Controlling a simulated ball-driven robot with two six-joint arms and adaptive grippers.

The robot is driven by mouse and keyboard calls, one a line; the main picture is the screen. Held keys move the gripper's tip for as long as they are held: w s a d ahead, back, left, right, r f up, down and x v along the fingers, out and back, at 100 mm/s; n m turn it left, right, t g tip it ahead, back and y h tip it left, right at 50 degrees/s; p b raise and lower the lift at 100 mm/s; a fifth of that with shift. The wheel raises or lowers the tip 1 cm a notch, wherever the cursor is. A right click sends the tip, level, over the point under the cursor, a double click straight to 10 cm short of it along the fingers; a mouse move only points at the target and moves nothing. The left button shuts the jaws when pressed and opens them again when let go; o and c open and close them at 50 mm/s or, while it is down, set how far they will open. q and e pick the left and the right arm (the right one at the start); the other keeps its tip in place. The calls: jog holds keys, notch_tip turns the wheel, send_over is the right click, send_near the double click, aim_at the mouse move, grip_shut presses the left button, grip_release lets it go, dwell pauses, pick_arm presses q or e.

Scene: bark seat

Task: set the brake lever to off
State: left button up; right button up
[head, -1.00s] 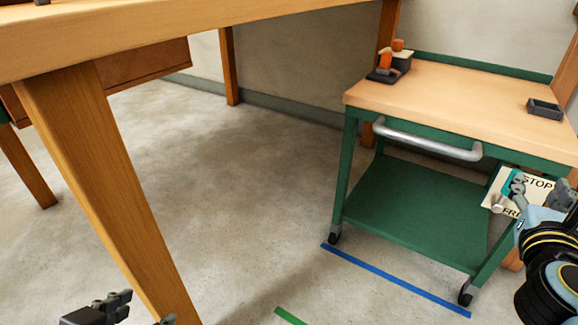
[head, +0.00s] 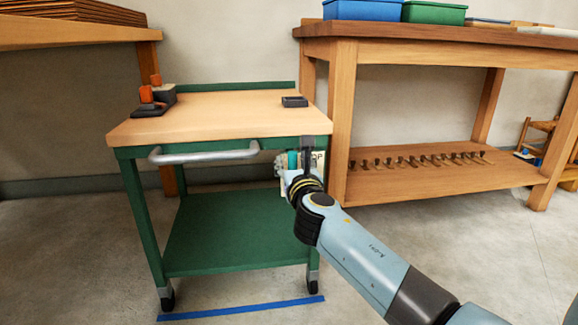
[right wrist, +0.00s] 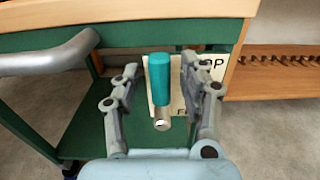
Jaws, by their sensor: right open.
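The brake lever (right wrist: 160,82) has a teal grip and a silver metal pivot below it. It stands upright, its grip beside the upper wording of a cream plate (right wrist: 178,107) on the green cart's side. Only "OP" and part of a lower word show in the right wrist view; the lever and gripper hide the rest. My right gripper (right wrist: 160,66) is open, one finger on each side of the teal grip, with gaps visible. In the head view my right gripper (head: 294,160) partly covers the lever and plate. My left gripper is out of view.
The cart (head: 215,105) has a wooden top, a silver handle (head: 204,154) and wheels by a blue floor line (head: 240,309). A wooden bench (head: 440,40) stands right.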

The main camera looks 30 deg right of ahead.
jog(key=shift+w+d, duration=0.2)
jog(key=shift+w, duration=0.25)
jog(key=shift+c, duration=0.2)
grip_shut()
jog(key=shift+f, duration=0.15)
